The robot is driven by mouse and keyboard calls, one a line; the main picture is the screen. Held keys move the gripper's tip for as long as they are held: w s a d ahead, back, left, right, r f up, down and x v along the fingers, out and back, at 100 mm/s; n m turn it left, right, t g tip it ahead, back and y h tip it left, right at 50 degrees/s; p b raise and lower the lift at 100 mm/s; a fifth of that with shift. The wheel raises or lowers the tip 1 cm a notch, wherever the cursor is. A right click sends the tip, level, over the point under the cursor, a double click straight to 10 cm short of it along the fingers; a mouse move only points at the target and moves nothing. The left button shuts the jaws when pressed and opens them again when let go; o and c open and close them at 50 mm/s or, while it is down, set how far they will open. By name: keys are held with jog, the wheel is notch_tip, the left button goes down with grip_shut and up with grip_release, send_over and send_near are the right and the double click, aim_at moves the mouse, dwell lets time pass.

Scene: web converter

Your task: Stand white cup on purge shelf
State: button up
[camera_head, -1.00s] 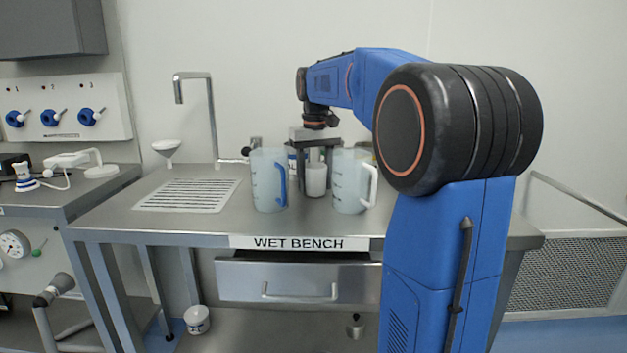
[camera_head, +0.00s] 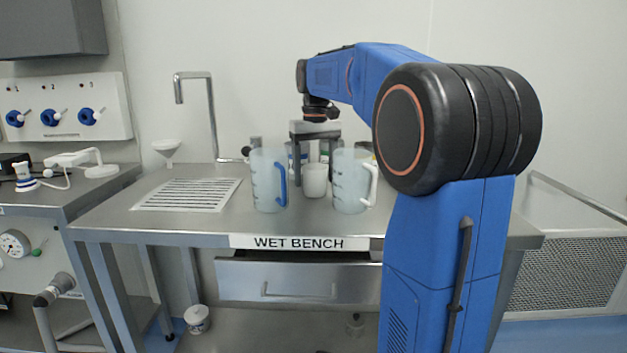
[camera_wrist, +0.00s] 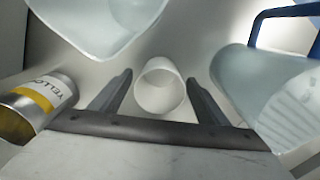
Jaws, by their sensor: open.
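The white cup (camera_head: 315,181) stands upright on the wet bench (camera_head: 225,222), between two clear measuring jugs. My gripper (camera_head: 315,158) points down, just above and behind the cup, with its fingers spread. In the wrist view the cup (camera_wrist: 160,87) shows between the two open fingers (camera_wrist: 159,78), with a gap on each side. The gripper holds nothing. I cannot identify a purge shelf in these views.
A jug with a blue handle (camera_head: 269,180) stands left of the cup and another jug (camera_head: 350,181) right of it, both close. A yellow-labelled can (camera_wrist: 38,104) is beside my gripper. A faucet (camera_head: 212,120) and drain grate (camera_head: 188,195) lie left.

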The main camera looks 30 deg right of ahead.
notch_tip(320, 180, up, 10)
jog(key=shift+f, duration=0.2)
jog(key=shift+o, duration=0.5)
jog(key=shift+r, duration=0.25)
jog(key=a+r+n+g+h, duration=0.1)
jog(key=a+r+n+h, duration=0.15)
jog(key=n, duration=0.65)
jog(key=a+r+n+h, duration=0.1)
jog(key=a+n+h, duration=0.15)
jog(key=n, duration=0.65)
jog(key=x, duration=0.7)
jog(key=w+a+x, duration=0.1)
jog(key=x, duration=0.3)
jog(key=shift+s+d+f, duration=0.1)
jog(key=shift+f, duration=0.35)
jog(key=shift+w+x, duration=0.1)
jog(key=shift+x, duration=1.3)
jog(key=shift+w+x, duration=0.15)
jog(key=shift+x, duration=1.25)
jog(key=shift+d, duration=0.1)
